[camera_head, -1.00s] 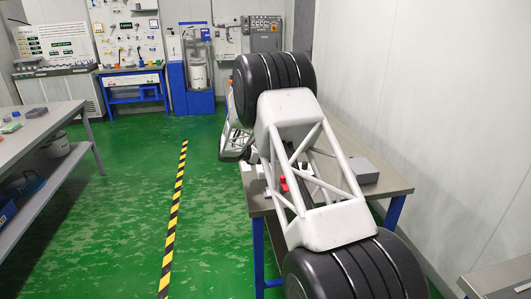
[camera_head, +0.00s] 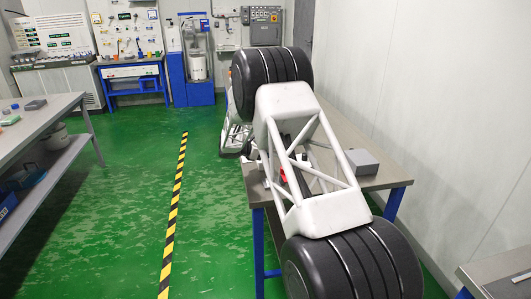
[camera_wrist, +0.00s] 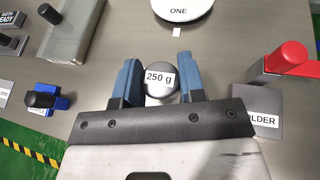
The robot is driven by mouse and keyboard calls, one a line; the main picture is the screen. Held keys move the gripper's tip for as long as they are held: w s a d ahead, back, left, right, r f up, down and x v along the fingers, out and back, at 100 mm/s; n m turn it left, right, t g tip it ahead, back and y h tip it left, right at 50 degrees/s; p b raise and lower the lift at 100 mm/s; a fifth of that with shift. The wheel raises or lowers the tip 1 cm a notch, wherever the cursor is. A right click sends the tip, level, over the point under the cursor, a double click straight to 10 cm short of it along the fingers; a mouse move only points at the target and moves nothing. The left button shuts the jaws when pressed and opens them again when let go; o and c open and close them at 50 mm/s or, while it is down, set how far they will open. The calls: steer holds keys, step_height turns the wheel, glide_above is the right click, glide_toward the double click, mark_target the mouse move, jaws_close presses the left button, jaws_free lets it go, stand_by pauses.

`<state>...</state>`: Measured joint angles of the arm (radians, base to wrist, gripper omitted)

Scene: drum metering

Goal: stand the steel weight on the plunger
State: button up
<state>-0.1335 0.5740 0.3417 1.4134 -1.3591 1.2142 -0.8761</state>
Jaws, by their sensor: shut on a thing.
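The steel weight (camera_wrist: 160,82), a grey round piece labelled "250 g", is between the blue fingers of my gripper (camera_wrist: 158,80) in the wrist view. The fingers are shut on its sides. I cannot tell whether it touches the table. No part in view is clearly the plunger. In the head view my own arm hides the gripper and the weight.
A red-handled thing (camera_wrist: 284,62) stands right, near a label partly reading "OLDER". A grey block with a black knob (camera_wrist: 80,32) and a blue block (camera_wrist: 50,101) are left.

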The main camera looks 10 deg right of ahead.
steer(key=shift+f, duration=0.3)
